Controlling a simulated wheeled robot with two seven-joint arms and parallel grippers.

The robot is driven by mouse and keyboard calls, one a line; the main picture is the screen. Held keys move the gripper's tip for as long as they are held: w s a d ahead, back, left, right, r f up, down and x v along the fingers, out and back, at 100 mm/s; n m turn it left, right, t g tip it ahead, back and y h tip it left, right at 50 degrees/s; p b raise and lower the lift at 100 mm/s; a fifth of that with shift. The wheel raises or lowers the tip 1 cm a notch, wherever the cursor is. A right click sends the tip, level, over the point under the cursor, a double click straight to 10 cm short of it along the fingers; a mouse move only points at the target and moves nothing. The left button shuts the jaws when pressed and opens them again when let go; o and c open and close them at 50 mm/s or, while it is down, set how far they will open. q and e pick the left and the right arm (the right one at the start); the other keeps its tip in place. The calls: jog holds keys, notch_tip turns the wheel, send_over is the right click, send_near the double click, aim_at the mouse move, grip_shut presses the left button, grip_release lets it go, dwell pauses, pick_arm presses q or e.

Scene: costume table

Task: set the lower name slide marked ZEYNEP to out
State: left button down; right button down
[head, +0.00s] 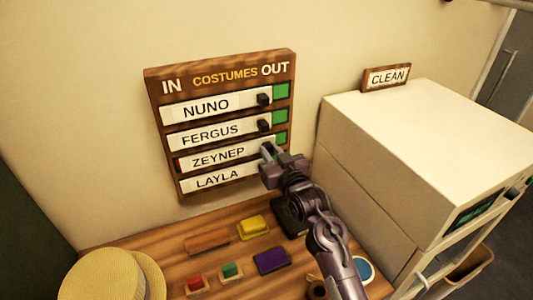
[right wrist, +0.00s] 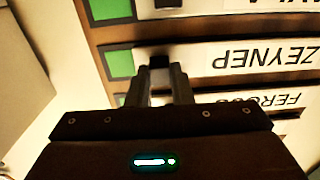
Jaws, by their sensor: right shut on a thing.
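The wooden IN/OUT board (head: 222,72) hangs on the wall with several name slides. The ZEYNEP slide (head: 217,157) is the third row down, and it shows upside down in the right wrist view (right wrist: 225,58). A thin red strip (head: 177,164) shows at its IN end, and a green patch (right wrist: 119,63) still shows at its OUT end. My right gripper (head: 268,151) is at the slide's right end, its fingers shut on the dark knob (right wrist: 159,62). The fingers partly hide the knob in the head view. My left gripper is out of view.
The NUNO (head: 206,106), FERGUS (head: 210,135) and LAYLA (head: 217,179) slides lie close above and below. A white cabinet (head: 400,130) with a CLEAN sign (head: 387,77) stands to the right. A straw hat (head: 105,277) and coloured blocks lie on the table below.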

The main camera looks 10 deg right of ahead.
jog(key=d, duration=0.2)
jog(key=w+d, duration=0.1)
jog(key=d, duration=0.1)
jog(key=shift+d, duration=0.3)
jog(key=shift+a+r, duration=0.1)
jog(key=c, duration=1.6)
grip_release()
jog(key=shift+c, duration=0.2)
jog(key=o, duration=0.4)
jog(key=shift+s+d, duration=0.1)
jog(key=shift+d, duration=0.1)
jog(key=shift+c, duration=0.2)
jog(key=shift+a, duration=0.1)
